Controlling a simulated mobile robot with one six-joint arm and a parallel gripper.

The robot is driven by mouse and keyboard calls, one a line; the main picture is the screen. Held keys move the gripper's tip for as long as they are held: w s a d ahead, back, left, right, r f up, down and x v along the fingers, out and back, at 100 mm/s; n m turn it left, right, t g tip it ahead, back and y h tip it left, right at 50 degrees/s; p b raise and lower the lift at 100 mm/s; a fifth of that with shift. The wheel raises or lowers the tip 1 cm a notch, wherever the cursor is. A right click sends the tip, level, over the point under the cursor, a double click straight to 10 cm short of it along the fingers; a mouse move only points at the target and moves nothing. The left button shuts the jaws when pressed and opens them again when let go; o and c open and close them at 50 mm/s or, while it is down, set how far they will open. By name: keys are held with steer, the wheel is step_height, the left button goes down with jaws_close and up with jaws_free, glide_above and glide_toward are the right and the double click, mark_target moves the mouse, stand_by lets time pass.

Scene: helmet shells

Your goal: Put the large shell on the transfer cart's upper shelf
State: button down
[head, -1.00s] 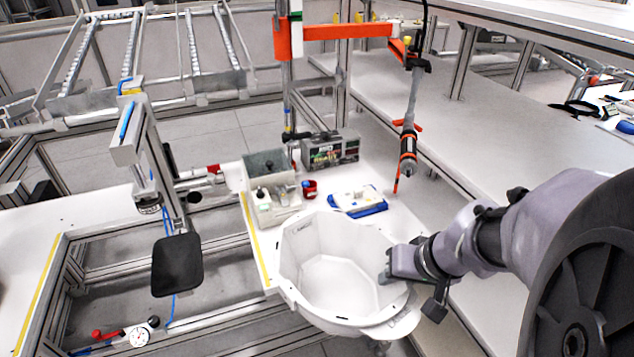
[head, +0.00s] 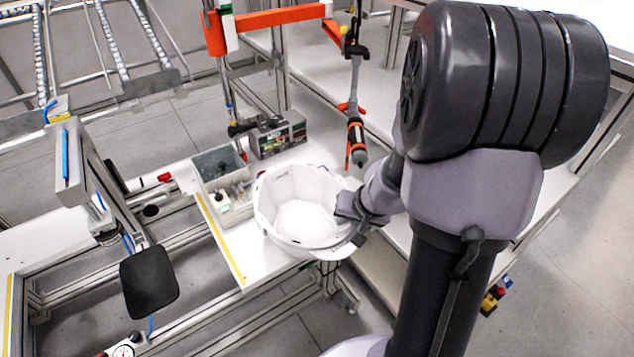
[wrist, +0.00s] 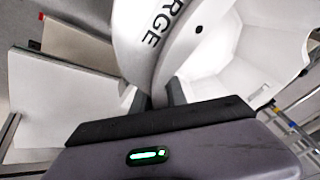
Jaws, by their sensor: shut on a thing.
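The large shell (head: 302,210) is a white, hollow helmet shell with its open side up, over the front part of the white workbench in the head view. My gripper (head: 352,212) is shut on the shell's right rim. In the wrist view my gripper's fingers (wrist: 162,94) close on the wall of the shell (wrist: 225,58), which bears dark lettering ending in "RGE". I cannot tell whether the shell's underside touches the bench. No transfer cart can be made out for certain.
A grey bin (head: 222,168), a dark printed box (head: 277,135) and a hanging orange-and-black screwdriver (head: 356,140) are close behind the shell. A black pad (head: 149,279) on a metal post stands at the left. Open floor (head: 560,260) lies at the right.

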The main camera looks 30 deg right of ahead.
steer(key=w+p, duration=0.1)
steer(key=w, duration=0.2)
steer(key=shift+w+d, duration=0.1)
steer(key=shift+w, duration=0.1)
steer(key=shift+f+b, duration=0.65)
steer(key=shift+f, duration=0.25)
steer(key=shift+s+r, duration=0.15)
steer(key=shift+r, duration=0.05)
steer(key=shift+f, duration=0.25)
steer(key=c, duration=1.3)
jaws_free()
steer(key=shift+r, duration=0.1)
